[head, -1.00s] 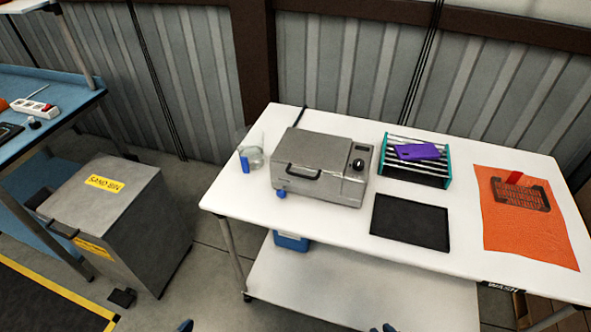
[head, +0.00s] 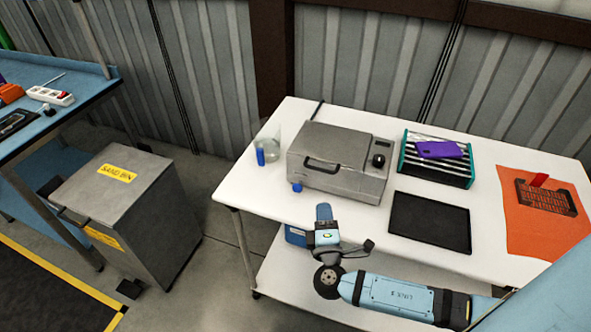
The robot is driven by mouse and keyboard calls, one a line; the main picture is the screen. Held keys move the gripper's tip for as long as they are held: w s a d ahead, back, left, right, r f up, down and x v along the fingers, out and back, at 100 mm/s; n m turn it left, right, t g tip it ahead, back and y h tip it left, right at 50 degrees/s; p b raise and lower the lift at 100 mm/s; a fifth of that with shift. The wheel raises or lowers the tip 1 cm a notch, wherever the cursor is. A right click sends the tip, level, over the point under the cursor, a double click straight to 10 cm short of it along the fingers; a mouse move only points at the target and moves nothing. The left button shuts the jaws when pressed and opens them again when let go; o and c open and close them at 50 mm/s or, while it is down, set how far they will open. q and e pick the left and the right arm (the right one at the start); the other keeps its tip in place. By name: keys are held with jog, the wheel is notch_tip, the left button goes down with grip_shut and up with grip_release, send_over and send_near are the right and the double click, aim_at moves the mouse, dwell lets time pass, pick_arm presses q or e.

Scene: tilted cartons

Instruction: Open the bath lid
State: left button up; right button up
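The bath is a grey metal box (head: 350,184) on the white table, with a black control knob at its front right and a blue fitting at its lower front left. Its lid (head: 340,144) is down flat. A dark bar handle (head: 322,165) is at the lid's front left. My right gripper (head: 324,213) is at the end of the blue arm, in front of the bath near the table's front edge. It appears apart from the bath and handle. Its fingers are not clear from this angle. My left gripper is out of view.
A glass beaker (head: 270,143) with a blue item stands left of the bath. A rack (head: 408,163) with a purple piece on top stands right. A black tray (head: 428,222) and an orange mat (head: 530,231) lie further right. A sand bin (head: 135,215) stands left of the table.

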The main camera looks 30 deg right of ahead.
aim_at(320, 170)
jog(key=p+x, duration=0.3)
jog(key=x, duration=1)
jog(key=shift+w+d+r, duration=0.1)
jog(key=shift+w+d, duration=0.05)
grip_shut()
